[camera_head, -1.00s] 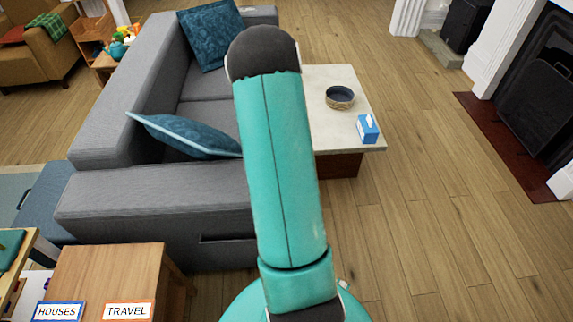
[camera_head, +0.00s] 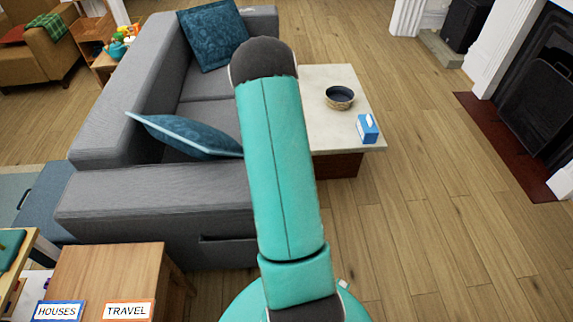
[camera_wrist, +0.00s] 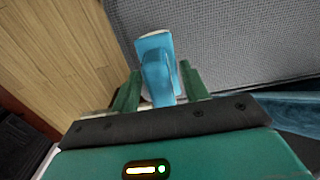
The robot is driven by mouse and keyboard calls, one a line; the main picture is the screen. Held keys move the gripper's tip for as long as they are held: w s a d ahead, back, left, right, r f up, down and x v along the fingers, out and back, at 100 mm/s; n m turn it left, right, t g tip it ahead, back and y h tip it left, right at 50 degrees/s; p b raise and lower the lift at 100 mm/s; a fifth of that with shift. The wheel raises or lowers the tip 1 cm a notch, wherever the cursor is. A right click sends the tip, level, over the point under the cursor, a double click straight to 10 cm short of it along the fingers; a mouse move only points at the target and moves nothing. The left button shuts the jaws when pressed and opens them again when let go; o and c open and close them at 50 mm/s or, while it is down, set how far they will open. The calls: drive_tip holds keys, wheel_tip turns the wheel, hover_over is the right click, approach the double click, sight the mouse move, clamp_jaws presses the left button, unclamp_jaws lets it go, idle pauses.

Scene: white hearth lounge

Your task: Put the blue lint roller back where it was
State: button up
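The blue lint roller (camera_wrist: 157,62) is in the wrist view, between the two green fingers of my gripper (camera_wrist: 161,88). The fingers lie against both sides of it, and its far end points away from my wrist. Its lower part is hidden by the dark edge of my gripper. In the head view my arm hides the gripper and the roller.
A grey sofa (camera_head: 150,190) with blue cushions (camera_head: 190,137) stands ahead. Behind my arm is a pale coffee table (camera_head: 345,140) with a bowl (camera_head: 339,98) and a tissue box (camera_head: 367,129). A wooden cabinet (camera_head: 110,265) is near left. Floor at right is clear.

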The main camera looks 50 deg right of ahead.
wheel_tip(320, 180, up, 12)
drive_tip(key=w+a+r+n+t, duration=0.1)
drive_tip(key=w+a+r+n, duration=0.1)
drive_tip(key=a+r, duration=0.7)
drive_tip(key=w+a+r+n+t, duration=0.25)
drive_tip(key=a+r, duration=0.45)
drive_tip(key=a, duration=0.4)
drive_tip(key=s+a+r+n, duration=0.1)
drive_tip(key=s+a+r, duration=0.1)
drive_tip(key=s+a, duration=0.2)
drive_tip(key=s+a+r+n+t, duration=0.1)
drive_tip(key=s+a+r+n, duration=0.1)
drive_tip(key=a, duration=0.8)
drive_tip(key=s+a+r+n+t, duration=0.1)
drive_tip(key=s+a+r+n, duration=0.1)
drive_tip(key=s+a+r, duration=0.2)
drive_tip(key=s+a, duration=0.2)
drive_tip(key=a, duration=0.1)
drive_tip(key=shift+r, duration=0.25)
